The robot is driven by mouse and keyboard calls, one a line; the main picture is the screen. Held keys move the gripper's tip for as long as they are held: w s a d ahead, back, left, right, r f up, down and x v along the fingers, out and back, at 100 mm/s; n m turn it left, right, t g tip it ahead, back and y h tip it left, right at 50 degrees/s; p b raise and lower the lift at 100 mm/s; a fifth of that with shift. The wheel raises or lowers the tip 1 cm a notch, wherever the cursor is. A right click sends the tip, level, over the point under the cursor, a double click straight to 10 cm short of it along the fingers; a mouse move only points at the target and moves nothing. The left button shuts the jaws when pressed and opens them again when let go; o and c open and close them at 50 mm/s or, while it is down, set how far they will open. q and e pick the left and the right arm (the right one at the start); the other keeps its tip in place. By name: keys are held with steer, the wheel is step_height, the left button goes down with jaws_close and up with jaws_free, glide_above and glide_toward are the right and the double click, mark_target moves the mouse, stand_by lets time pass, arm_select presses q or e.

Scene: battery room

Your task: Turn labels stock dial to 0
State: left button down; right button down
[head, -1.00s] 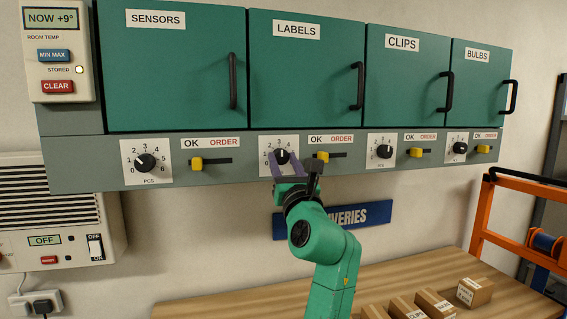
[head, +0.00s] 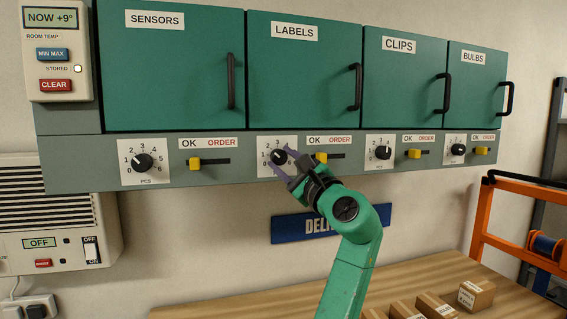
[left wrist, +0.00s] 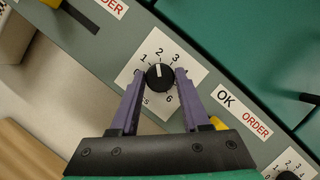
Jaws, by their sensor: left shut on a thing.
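The labels dial (head: 279,157) is a black knob with a white pointer mark on a white numbered plate, below the LABELS door (head: 305,65). My left gripper (head: 281,160) has its purple fingers shut on the knob from both sides, reaching in from the lower right. In the left wrist view the knob (left wrist: 160,77) sits between the fingertips, and its white mark points at about 2. The 1, 2, 3 and 6 are readable there; the fingers hide other numbers. My right gripper is not in view.
A yellow slider (head: 321,157) sits just right of the dial, close to my gripper. Similar dials and sliders line the grey strip (head: 230,178). A wooden bench (head: 220,306) with small boxes (head: 477,295) is below. A blue sign (head: 290,228) hangs on the wall.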

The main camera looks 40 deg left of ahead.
arm_select(q)
steer(key=n+g, duration=0.1)
steer(key=n, duration=0.3)
steer(key=shift+r+n+g+h+p, duration=0.15)
steer(key=shift+n+g+h+p, duration=0.15)
steer(key=shift+g+p, duration=0.1)
steer(key=n+g+h+p, duration=0.1)
steer(key=n, duration=0.2)
steer(key=shift+r+n, duration=0.1)
steer(key=shift+n, duration=0.3)
steer(key=n+h+p, duration=0.1)
steer(key=n, duration=0.3)
steer(key=shift+h, duration=0.4)
steer(key=shift+n+h+p, duration=0.35)
steer(key=shift+n+h, duration=0.05)
steer(key=shift+n, duration=0.6)
steer(key=shift+c, duration=1.9)
jaws_free()
steer(key=shift+d, duration=0.15)
